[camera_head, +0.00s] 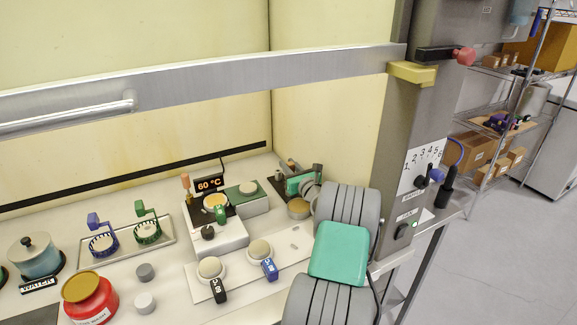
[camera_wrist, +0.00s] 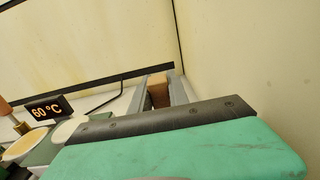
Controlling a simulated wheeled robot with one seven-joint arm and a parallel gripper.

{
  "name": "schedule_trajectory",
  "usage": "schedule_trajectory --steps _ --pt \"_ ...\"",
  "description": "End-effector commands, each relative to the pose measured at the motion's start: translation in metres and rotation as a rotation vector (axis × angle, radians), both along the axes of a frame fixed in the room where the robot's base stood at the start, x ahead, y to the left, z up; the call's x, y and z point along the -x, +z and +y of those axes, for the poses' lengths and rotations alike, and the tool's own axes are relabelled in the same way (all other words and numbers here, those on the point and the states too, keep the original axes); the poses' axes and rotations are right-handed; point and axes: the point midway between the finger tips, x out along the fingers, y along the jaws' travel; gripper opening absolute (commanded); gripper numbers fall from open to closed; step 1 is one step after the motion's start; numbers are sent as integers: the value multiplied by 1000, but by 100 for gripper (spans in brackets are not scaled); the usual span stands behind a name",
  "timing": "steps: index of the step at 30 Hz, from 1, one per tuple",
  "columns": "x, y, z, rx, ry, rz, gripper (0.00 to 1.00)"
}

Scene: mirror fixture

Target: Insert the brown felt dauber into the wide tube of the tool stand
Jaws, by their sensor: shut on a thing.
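My gripper (camera_wrist: 160,80) points toward the back wall in the wrist view, its two grey fingers shut on a brown block-like piece (camera_wrist: 158,95). It looks like the brown felt dauber, though only part of it shows. In the head view my gripper (camera_head: 290,168) is small and partly covered by my own arm, near the back right corner, right of the 60 °C display. A bit of brown shows at its tip. I cannot clearly make out the tool stand or its wide tube in either view.
The 60 °C display (camera_head: 209,184) also shows in the wrist view (camera_wrist: 48,108). A brown-handled tool (camera_head: 186,182) stands beside it. A green block with a pale round top (camera_head: 247,188) lies left of my gripper. Knobs, a red jar (camera_head: 90,299) and a blue-grey pot (camera_head: 36,258) fill the left and front.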

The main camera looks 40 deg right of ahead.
Motion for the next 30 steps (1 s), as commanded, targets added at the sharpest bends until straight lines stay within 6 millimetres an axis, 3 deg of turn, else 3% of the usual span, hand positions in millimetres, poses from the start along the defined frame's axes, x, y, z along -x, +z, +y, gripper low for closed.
schedule_trajectory --steps 8,9,18,26,30 --pt "0 -8 0 0 0 0 0" --pt "0 -7 0 0 0 -1 22" --pt "0 -7 0 0 0 0 46" --pt "0 -6 0 1 0 0 46" --pt "0 10 0 4 0 -2 46"
